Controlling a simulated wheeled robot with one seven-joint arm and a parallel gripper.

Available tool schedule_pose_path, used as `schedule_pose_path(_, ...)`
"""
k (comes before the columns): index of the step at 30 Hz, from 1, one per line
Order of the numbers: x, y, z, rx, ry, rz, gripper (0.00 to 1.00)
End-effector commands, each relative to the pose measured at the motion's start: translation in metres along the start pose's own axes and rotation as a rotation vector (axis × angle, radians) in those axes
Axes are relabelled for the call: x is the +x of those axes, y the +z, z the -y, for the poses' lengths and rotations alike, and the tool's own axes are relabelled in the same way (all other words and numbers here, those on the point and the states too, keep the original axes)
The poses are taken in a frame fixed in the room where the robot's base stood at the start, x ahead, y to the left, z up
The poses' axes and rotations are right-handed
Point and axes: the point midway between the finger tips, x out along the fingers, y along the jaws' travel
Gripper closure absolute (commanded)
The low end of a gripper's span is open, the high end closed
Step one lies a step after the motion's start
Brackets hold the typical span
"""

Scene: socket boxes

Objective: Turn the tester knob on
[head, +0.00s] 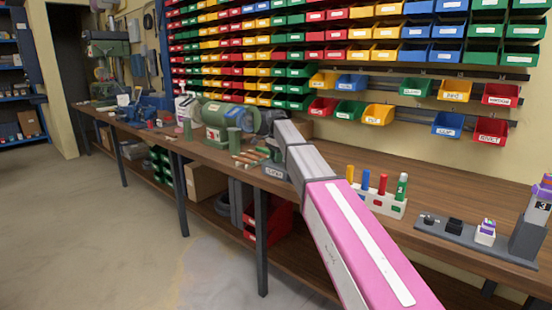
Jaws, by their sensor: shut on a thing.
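A small grey box with a white label (275,172) stands near the front edge of the bench; it looks like the tester, though its label is too small to read. My pink and grey arm reaches from the lower right to this box. My gripper (273,148) is at the top of the box, small and dark, partly hidden by my arm's end links. It is shut at the place where the knob would be. The knob itself is hidden, so its angle cannot be told.
A wooden bench (480,205) runs along the wall. Right of my arm are a white rack (380,203) with coloured cylinders and a grey tray (455,237) with small blocks. Left of the box are short rods (248,158) and a green machine (215,120). Coloured bins hang above.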

Motion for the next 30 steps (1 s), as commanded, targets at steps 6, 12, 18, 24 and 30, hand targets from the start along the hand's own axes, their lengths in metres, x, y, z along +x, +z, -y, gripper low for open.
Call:
schedule_pose_path(6, -0.0004, 0.0, 0.0003, 0.025, -0.001, 0.0, 0.91)
schedule_pose_path(12, -0.0004, -0.0001, 0.0003, 0.027, -0.001, 0.0, 0.91)
schedule_pose_path(18, -0.0004, 0.0, 0.0004, 0.026, -0.001, 0.0, 0.48)
schedule_pose_path(24, -0.0002, 0.0, 0.0002, 0.025, -0.001, 0.0, 0.42)
schedule_pose_path(30, -0.0052, -0.0002, 0.0005, 0.025, -0.001, 0.0, 0.42)
